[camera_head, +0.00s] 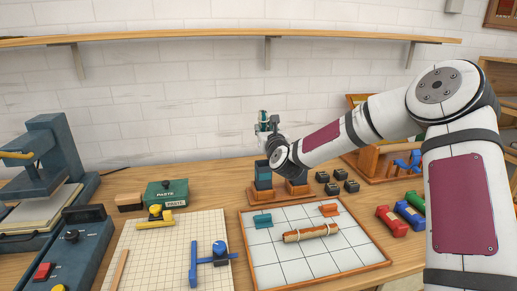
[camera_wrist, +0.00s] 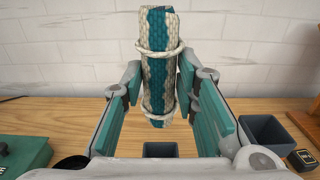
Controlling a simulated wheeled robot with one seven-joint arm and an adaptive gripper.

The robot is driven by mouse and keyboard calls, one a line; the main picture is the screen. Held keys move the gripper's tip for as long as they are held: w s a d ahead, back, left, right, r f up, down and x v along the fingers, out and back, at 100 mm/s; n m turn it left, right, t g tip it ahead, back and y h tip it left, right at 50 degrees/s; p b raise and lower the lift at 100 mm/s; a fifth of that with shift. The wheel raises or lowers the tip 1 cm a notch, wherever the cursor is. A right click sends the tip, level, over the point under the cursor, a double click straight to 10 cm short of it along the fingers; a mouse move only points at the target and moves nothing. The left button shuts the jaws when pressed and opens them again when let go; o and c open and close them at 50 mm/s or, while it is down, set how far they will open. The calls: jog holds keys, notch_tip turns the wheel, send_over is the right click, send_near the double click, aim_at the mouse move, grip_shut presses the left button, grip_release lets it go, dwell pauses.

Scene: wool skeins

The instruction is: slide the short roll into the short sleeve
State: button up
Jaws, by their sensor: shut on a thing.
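My gripper (camera_wrist: 160,85) is shut on an upright teal and cream woven roll (camera_wrist: 158,40), tied near top and bottom with cream cord. In the head view my gripper (camera_head: 268,133) is up near the wall, above a dark blue square sleeve (camera_head: 263,176) on a wooden base. A second sleeve, mostly hidden by my arm, stands to its right. In the wrist view one open square sleeve (camera_wrist: 160,149) shows below the roll, and another (camera_wrist: 270,133) stands to the right. The roll is apart from both. I cannot tell which sleeve is shorter.
A white tiled tray (camera_head: 285,268) holds a brown tied roll (camera_head: 311,232), a teal piece (camera_head: 262,221) and an orange piece (camera_head: 329,210). A green paste box (camera_head: 167,192) stands left of the sleeves, several dark blocks (camera_head: 335,188) to the right. A shelf (camera_head: 170,39) runs above.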

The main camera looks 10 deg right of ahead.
jog(key=shift+s+d+f+b, duration=0.15)
jog(key=shift+f+b, duration=2.15)
jog(key=shift+f, duration=1.65)
jog(key=shift+s+a+f+b, duration=0.1)
jog(key=shift+f+b, duration=2.15)
jog(key=shift+f, duration=1.65)
jog(key=o, duration=1.1)
jog(key=shift+s, duration=0.25)
send_near(265, 171)
jog(key=shift+s+a+r+t, duration=0.1)
jog(key=shift+s+r+t, duration=0.15)
jog(key=shift+r, duration=0.45)
jog(key=shift+s+a+r+t, duration=0.15)
jog(key=shift+s+r, duration=0.1)
jog(key=shift+r, duration=0.45)
